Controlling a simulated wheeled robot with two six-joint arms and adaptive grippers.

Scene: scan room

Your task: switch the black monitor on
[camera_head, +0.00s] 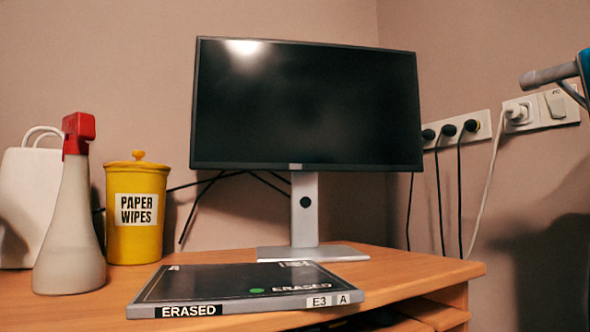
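The black monitor (305,108) stands on a silver stand (305,213) near the back of the wooden desk. Its screen is dark, with only a bright light reflection at the upper left. No power button or lit indicator can be made out on it. On the wall at the right, a white socket plate (537,121) holds a white plug (516,113) and a light rocker switch (555,103); a small label by the switch is too small to read surely. A grey and blue part at the right edge looks like my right arm. Neither gripper is in view.
Several black plugs sit in a socket strip (463,129). An ERASED case (210,285) lies at the desk's (415,270) front. A spray bottle (70,235), yellow wipes canister (135,240) and white container (25,190) stand left.

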